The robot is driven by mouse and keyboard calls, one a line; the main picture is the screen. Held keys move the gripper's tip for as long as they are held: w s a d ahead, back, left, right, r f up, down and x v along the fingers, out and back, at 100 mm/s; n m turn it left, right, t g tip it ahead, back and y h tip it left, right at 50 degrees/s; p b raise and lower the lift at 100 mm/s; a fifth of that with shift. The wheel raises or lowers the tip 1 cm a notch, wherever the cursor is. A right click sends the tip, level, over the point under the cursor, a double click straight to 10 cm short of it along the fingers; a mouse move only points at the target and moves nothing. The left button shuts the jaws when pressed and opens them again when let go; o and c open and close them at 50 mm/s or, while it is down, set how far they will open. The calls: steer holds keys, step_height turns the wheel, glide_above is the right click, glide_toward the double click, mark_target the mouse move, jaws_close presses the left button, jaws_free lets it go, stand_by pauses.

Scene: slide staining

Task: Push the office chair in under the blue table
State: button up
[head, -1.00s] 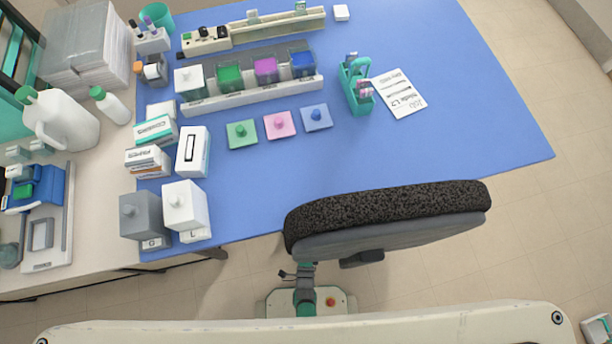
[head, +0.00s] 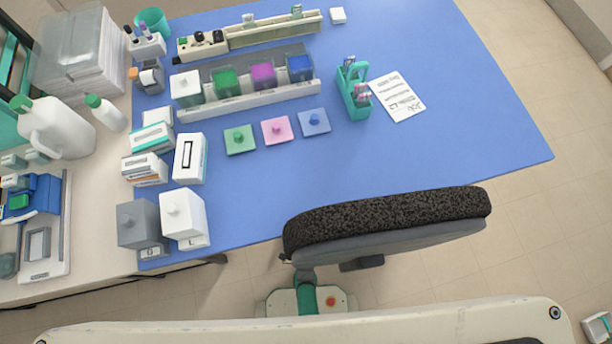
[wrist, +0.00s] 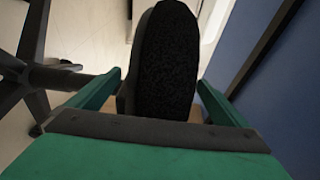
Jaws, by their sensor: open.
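The office chair (head: 390,214) shows in the head view as a black speckled pad with a grey shell. It overlaps the near edge of the blue table (head: 430,150) in the picture; how far it reaches under the top cannot be told. In the wrist view, a black padded part of the chair (wrist: 168,60) stands between the teal fingers of my open gripper (wrist: 160,88). Whether the fingers touch it is unclear. Black chair legs (wrist: 30,78) with casters show at the left there.
The table carries a staining rack (head: 250,92), coloured lids (head: 277,130), a teal caddy (head: 354,92), a paper sheet (head: 398,96) and several boxes. A pale side bench (head: 95,235) adjoins at left. Floor right of the chair is clear except for a small bin (head: 597,328).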

steer(key=shift+w+d, duration=0.2)
steer(key=shift+w, duration=2.25)
steer(key=c, duration=2.1)
steer(key=shift+s+a+f, duration=0.1)
steer(key=shift+s+a, duration=0.05)
steer(key=shift+a, duration=0.9)
steer(key=shift+s+a, duration=0.1)
steer(key=shift+a, duration=0.9)
steer(key=shift+c, duration=0.2)
steer(key=shift+s+a, duration=0.3)
steer(key=shift+a, duration=0.3)
steer(key=shift+s+d, duration=0.35)
steer(key=shift+s, duration=0.3)
